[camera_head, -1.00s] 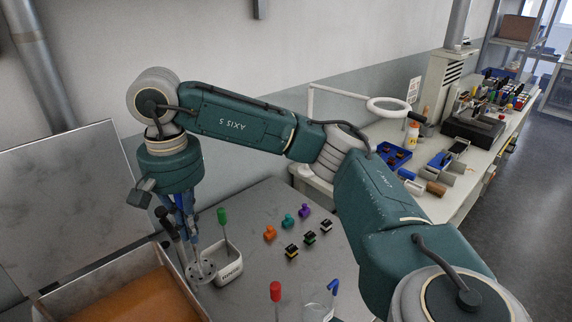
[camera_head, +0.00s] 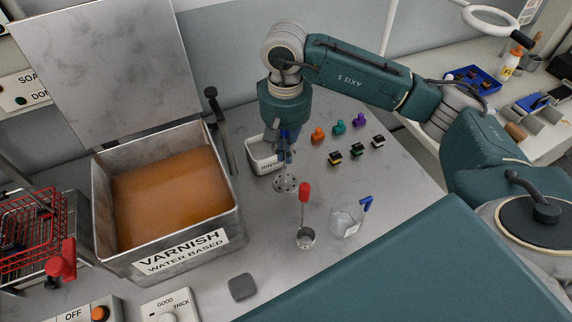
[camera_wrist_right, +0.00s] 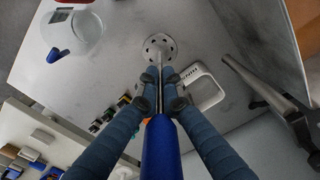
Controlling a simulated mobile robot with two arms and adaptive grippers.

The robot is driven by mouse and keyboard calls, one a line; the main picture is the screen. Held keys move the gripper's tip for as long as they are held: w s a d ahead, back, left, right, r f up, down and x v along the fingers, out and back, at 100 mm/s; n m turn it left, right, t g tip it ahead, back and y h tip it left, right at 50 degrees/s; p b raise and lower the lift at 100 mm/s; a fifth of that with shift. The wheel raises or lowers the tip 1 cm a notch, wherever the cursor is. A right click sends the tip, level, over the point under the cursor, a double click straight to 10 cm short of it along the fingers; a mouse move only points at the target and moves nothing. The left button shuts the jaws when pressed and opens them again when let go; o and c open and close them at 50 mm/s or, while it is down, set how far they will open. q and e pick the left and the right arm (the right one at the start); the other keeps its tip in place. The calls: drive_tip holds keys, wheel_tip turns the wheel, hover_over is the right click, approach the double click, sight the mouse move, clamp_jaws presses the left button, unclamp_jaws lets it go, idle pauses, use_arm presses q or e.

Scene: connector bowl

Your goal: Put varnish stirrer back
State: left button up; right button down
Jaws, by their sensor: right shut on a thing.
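My right gripper (camera_head: 287,155) points down and is shut on the varnish stirrer. The stirrer's perforated round disc (camera_head: 285,183) hangs below the fingers, to the front right of the white RINSE container (camera_head: 262,160). In the right wrist view the fingers (camera_wrist_right: 161,78) close around its thin metal shaft, with a blue handle (camera_wrist_right: 160,150) towards the camera and the disc (camera_wrist_right: 160,48) beyond. The varnish tank (camera_head: 190,255) stands left, lid up, full of orange-brown liquid. A grey post (camera_head: 226,150) with a black top stands between tank and RINSE container. My left gripper is out of view.
Several small coloured connectors (camera_head: 338,127) lie behind. A red wire basket (camera_head: 30,235) is far left. A grey square block (camera_head: 242,287) lies in front.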

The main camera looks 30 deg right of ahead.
sight(285, 182)
wheel_tip(285, 182, down, 3)
drive_tip(key=shift+a+r, duration=0.1)
wheel_tip(285, 182, down, 4)
drive_tip(key=shift+r+p, duration=0.25)
drive_tip(key=shift+p, duration=0.6)
drive_tip(key=shift+f, duration=0.4)
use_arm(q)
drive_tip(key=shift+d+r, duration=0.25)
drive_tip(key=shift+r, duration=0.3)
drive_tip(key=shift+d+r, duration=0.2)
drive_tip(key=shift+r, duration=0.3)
use_arm(e)
drive_tip(key=shift+f, duration=0.1)
drive_tip(key=c, duration=2.4)
unclamp_jaws()
drive_tip(key=shift+f+b, duration=0.1)
drive_tip(key=shift+b, duration=0.2)
drive_tip(key=o, duration=0.5)
drive_tip(key=shift+c, duration=0.2)
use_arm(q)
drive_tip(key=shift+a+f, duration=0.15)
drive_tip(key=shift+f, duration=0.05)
